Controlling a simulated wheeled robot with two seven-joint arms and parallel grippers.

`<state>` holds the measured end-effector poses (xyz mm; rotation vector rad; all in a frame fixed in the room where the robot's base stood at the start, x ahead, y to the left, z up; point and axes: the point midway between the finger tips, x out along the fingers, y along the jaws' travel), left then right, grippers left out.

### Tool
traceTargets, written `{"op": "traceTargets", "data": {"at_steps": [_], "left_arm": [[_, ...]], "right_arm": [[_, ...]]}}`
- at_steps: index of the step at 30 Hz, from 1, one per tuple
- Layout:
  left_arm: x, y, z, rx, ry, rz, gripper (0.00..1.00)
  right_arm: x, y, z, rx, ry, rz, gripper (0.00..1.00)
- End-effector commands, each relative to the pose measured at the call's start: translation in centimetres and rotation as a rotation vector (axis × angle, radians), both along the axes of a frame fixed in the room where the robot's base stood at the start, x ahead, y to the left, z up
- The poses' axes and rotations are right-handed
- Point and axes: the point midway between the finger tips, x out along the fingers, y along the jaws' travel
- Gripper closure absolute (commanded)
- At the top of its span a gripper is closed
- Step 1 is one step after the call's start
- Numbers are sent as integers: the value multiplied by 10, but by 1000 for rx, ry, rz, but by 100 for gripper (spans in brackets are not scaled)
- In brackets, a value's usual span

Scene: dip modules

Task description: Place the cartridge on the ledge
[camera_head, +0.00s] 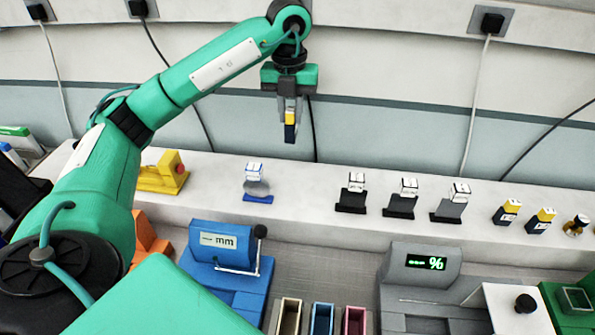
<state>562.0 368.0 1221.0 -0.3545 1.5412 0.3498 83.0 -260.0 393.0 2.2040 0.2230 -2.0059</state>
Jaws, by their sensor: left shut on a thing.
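My left gripper (290,108) points down, shut on a small cartridge (290,130) with a yellow upper part and a dark blue lower part. It holds the cartridge upright, and in the picture this shows against the back wall, above the ledge. The white ledge (315,212) runs along the back of the bench. Two similar yellow and dark blue cartridges (507,212) stand on the ledge at the right. My right gripper is not in view.
On the ledge stand a yellow device (163,174), a blue stand (257,190), several black and grey stands (402,200) and a brass piece (575,226). In front are a blue mm gauge (222,262), a grey % device (425,275) and three small open bins (321,318).

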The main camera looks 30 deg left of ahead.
Motion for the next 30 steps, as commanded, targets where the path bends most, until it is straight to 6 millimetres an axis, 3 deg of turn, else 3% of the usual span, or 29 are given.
{"op": "traceTargets", "data": {"at_steps": [14,18,30], "left_arm": [[-1,-1,-77,-1,5,0,100],[-1,0,-102,0,4,0,100],[-1,0,-141,0,3,1,100]], "right_arm": [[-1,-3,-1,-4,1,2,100],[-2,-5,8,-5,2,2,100],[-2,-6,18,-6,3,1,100]]}}
